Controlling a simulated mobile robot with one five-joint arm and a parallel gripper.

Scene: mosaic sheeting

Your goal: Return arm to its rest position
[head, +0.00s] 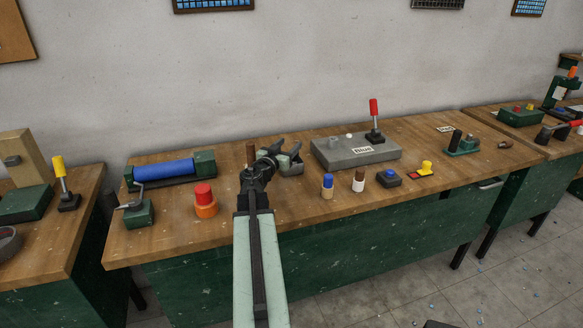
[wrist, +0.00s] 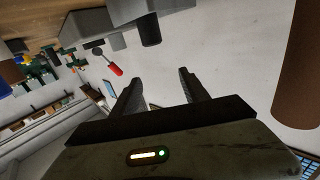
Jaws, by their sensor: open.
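My arm reaches up from the bottom of the head view over the wooden workbench (head: 190,238). My gripper (head: 288,147) is in front of the wall side of the bench, left of the grey box. In the wrist view its two dark fingers (wrist: 159,88) are spread with nothing between them. A brown cylinder (head: 250,153) stands close to the left of my gripper, partly hidden behind my arm. It looms at the right of the wrist view (wrist: 299,65).
A grey box (head: 335,153) with a red-handled lever (head: 374,115) stands right of my gripper. A blue roller (head: 163,170) and a red-orange knob (head: 205,201) are to the left. Blue-topped (head: 327,186) and white-topped (head: 358,181) pegs stand near the front edge.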

